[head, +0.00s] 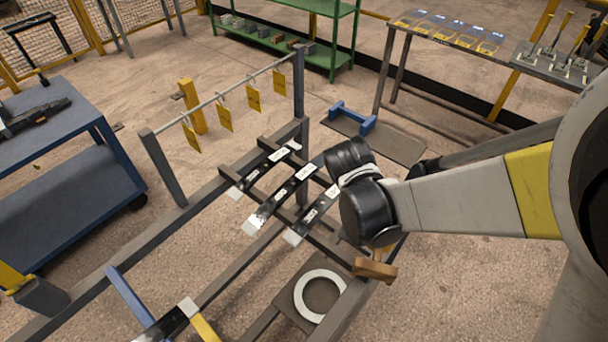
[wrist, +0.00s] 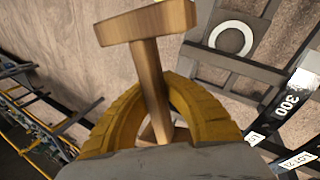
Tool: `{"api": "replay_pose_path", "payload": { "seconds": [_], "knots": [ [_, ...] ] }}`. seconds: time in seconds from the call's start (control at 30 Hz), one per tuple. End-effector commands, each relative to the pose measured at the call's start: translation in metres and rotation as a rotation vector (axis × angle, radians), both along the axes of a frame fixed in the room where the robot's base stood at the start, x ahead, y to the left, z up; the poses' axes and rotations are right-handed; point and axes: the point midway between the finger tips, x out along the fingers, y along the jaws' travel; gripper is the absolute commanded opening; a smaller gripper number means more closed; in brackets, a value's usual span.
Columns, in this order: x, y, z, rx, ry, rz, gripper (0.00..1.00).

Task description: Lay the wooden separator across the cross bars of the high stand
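The wooden separator (wrist: 150,60) is a light brown T-shaped piece in the wrist view, with a broad crosspiece and a narrower stem. My gripper (wrist: 165,115) has its yellow fingers closed around the stem. The stand (head: 222,279) has long dark rails. Several flat springs (head: 268,208) with white labels lie side by side across dark bars (head: 322,240) on it. I cannot tell contact between separator and stand.
Yellow tags (head: 225,118) hang from a rail along the stand's far side. A white ring (head: 318,296) lies on a low dark plate. A blue cart (head: 60,195) stands left, a green shelf (head: 285,50) behind. Open floor lies at lower right.

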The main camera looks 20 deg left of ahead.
Motion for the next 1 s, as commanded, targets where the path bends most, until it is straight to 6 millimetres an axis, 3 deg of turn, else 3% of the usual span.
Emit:
{"api": "replay_pose_path", "payload": {
  "seconds": [0.17, 0.4, 0.6, 0.8, 1.0],
  "knots": [
    [0.005, 0.012, -0.006, -0.001, 0.000, 0.002, 0.00],
    [0.056, 0.039, -0.044, -0.001, -0.001, 0.001, 0.00],
    [0.089, 0.055, -0.064, -0.001, 0.000, 0.002, 0.00],
    [0.098, 0.060, -0.072, -0.001, 0.000, 0.003, 0.00],
    [0.097, 0.060, -0.104, -0.001, 0.000, 0.003, 0.00]
  ]
}}
